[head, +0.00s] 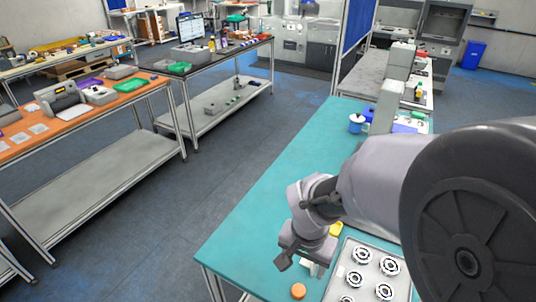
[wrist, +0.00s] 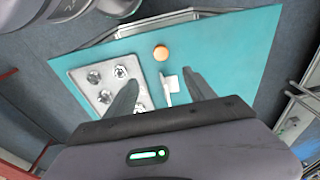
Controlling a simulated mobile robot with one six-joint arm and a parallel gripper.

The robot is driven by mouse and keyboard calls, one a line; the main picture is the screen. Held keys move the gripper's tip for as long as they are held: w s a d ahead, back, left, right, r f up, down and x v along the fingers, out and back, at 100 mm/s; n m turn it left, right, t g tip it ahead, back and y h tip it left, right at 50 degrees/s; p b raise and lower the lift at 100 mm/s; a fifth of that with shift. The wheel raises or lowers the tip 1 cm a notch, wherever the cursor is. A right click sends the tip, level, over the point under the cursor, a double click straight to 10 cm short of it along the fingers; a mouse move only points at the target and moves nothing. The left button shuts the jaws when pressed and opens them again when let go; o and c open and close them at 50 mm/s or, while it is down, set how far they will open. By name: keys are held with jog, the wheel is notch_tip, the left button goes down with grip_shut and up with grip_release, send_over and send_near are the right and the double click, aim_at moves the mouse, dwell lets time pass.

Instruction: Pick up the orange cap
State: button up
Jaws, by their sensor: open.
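The orange cap (head: 298,291) lies on the teal table near its front corner in the head view. It is a small round disc, and in the wrist view the cap (wrist: 161,53) sits alone near the table edge. My gripper (head: 292,259) is above the table, beyond the cap in the head view, pointing down. In the wrist view my gripper (wrist: 160,78) has its two fingers spread with nothing held between them. The cap shows past the fingertips, roughly midway between them and apart from both.
A grey tray (head: 331,287) with several round metallic parts stands right of the cap. A small white object (wrist: 168,86) lies on the table between the fingers in the wrist view. A yellow item (head: 336,229) and a blue-and-white cup (head: 356,125) are farther back. The table's left side (head: 262,215) is clear.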

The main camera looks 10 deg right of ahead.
jog(key=b, duration=0.4)
send_over(299, 290)
jog(key=f, duration=1.3)
jog(key=shift+s, duration=0.35)
jog(key=f, duration=0.1)
jog(key=f+b, duration=0.1)
jog(key=f, duration=0.1)
jog(key=f+b, duration=0.1)
jog(key=f, duration=0.1)
jog(key=shift+w+a+f, duration=0.1)
jog(key=shift+w+f, duration=0.05)
jog(key=shift+w, duration=0.25)
jog(key=shift+c, duration=0.4)
grip_shut()
jog(key=shift+r, duration=0.2)
